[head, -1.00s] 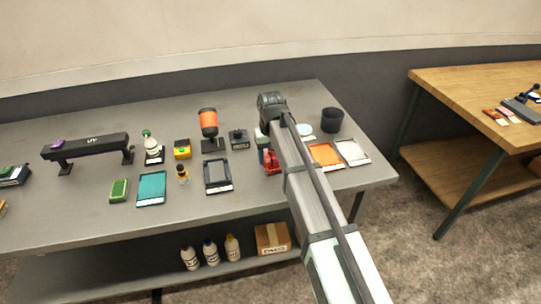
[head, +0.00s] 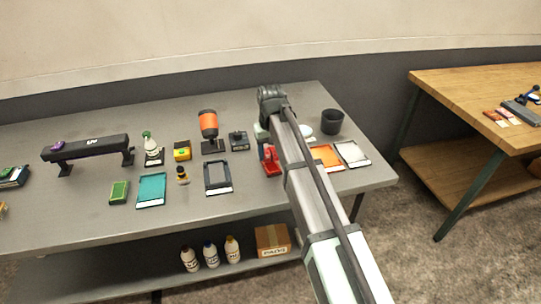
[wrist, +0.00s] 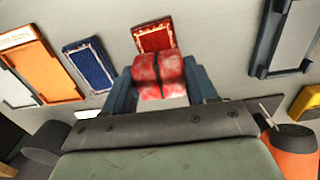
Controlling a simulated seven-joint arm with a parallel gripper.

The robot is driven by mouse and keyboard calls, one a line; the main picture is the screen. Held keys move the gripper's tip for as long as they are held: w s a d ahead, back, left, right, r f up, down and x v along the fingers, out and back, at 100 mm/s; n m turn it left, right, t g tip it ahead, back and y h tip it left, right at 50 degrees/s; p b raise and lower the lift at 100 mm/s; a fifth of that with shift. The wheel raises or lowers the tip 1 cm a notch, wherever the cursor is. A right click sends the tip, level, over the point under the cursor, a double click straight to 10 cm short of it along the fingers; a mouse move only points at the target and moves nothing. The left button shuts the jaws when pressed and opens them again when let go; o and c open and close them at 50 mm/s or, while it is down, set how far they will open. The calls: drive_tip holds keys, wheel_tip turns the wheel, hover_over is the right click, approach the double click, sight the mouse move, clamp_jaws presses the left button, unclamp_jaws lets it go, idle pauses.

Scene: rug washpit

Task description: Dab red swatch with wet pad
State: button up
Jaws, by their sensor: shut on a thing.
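My gripper (wrist: 160,88) is shut on a pad (wrist: 158,72), which looks mottled red with a dark seam and a pale lower part between the two blue-grey fingers. The red swatch (wrist: 153,36), with a pale patterned border, lies just beyond the fingertips in the wrist view, partly hidden by the pad. Whether the pad touches it cannot be told. In the head view my gripper (head: 263,140) hangs over the bench, and red material (head: 270,160) shows beneath it; swatch and pad are hard to separate there. A blue swatch (wrist: 90,62) lies left of the red one.
An orange tray (head: 326,157) and a white tray (head: 352,153) lie right of my arm, with a black cup (head: 332,121) behind. A dark-framed tray (head: 217,177) and an orange-topped device (head: 208,127) stand left. Bare bench (head: 245,205) shows in front.

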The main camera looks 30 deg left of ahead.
drive_tip(key=shift+r, duration=2.2)
drive_tip(key=shift+w, duration=0.15)
